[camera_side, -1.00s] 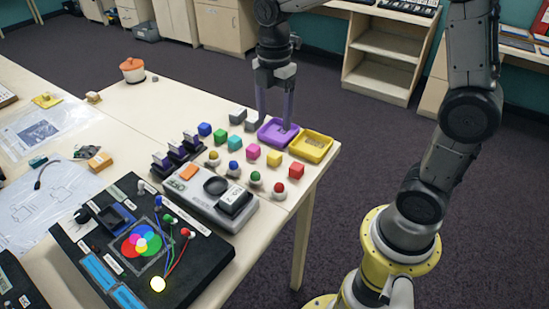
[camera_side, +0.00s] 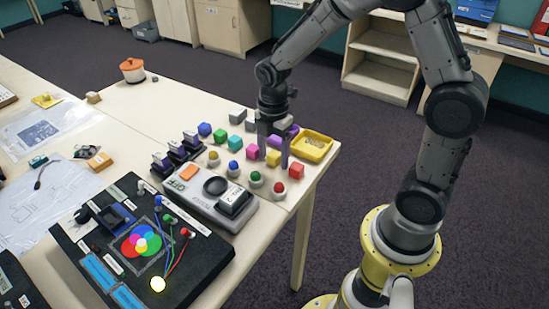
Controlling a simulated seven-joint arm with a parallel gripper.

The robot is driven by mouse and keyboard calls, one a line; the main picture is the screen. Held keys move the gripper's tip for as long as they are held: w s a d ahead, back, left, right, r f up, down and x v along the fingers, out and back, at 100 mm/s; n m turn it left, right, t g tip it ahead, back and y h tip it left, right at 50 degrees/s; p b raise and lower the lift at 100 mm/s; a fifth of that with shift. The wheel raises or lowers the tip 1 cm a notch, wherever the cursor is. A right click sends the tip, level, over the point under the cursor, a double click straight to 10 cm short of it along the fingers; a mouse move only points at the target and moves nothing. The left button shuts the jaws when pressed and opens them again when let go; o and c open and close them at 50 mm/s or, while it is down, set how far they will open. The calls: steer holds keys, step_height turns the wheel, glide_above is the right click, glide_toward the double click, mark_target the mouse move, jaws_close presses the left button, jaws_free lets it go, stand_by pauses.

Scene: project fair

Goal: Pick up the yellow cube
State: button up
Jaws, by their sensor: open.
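The yellow cube (camera_side: 273,158) stands on the table near its right end, among other small coloured cubes. My gripper (camera_side: 273,162) is open and low over the table, pointing down.
A pink cube (camera_side: 252,152) is close to the left finger and a red cube (camera_side: 297,170) is to the right. A grey device (camera_side: 208,203) is in front.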

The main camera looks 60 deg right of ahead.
jaws_close()
stand_by(0.3)
steer(key=shift+r, duration=0.1)
